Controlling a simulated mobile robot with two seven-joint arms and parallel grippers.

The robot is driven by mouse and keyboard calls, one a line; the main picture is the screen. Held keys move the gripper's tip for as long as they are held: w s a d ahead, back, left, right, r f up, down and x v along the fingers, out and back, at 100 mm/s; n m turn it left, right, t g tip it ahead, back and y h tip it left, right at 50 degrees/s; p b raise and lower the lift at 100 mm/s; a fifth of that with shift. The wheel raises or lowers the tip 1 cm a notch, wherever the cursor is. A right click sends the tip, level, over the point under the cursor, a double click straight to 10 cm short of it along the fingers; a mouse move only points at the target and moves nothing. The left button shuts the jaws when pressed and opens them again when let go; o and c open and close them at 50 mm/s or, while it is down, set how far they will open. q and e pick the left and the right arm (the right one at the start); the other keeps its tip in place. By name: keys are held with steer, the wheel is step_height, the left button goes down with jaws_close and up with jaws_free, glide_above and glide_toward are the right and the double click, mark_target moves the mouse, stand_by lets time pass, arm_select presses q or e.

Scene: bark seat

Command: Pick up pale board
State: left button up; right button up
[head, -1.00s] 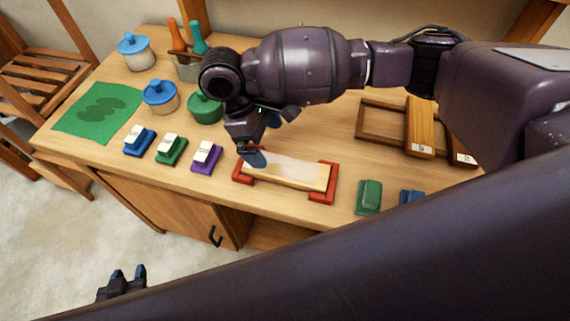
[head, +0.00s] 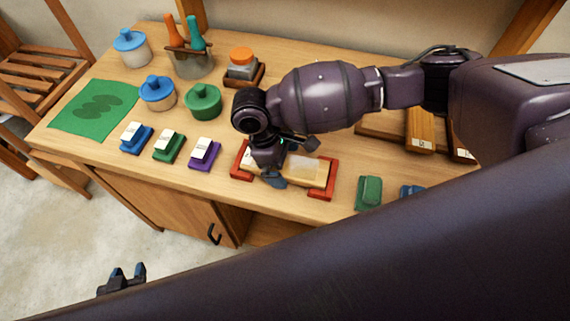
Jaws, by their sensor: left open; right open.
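The pale board (head: 308,168) lies flat between two red end brackets (head: 322,187) near the table's front edge, a whitish patch on its top. My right gripper (head: 277,167) is open and low over the board, left of its middle. One blue-tipped finger shows at the board's front edge; the far finger is mostly hidden, and I cannot tell whether either touches. The wrist covers part of the board's left half. My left gripper (head: 122,279) is open and empty at the lower left, in front of the table and away from the board.
Blue, green and purple blocks with pale tops (head: 170,146) stand left of the board. Green and blue blocks (head: 368,192) lie to its right. Lidded jars (head: 203,101), an orange-topped jar (head: 241,64) and a green mat (head: 95,108) are further back and left. A wooden frame (head: 378,131) is behind right.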

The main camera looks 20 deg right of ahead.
steer(key=shift+c, duration=0.3)
steer(key=c, duration=1)
steer(key=shift+r, duration=0.15)
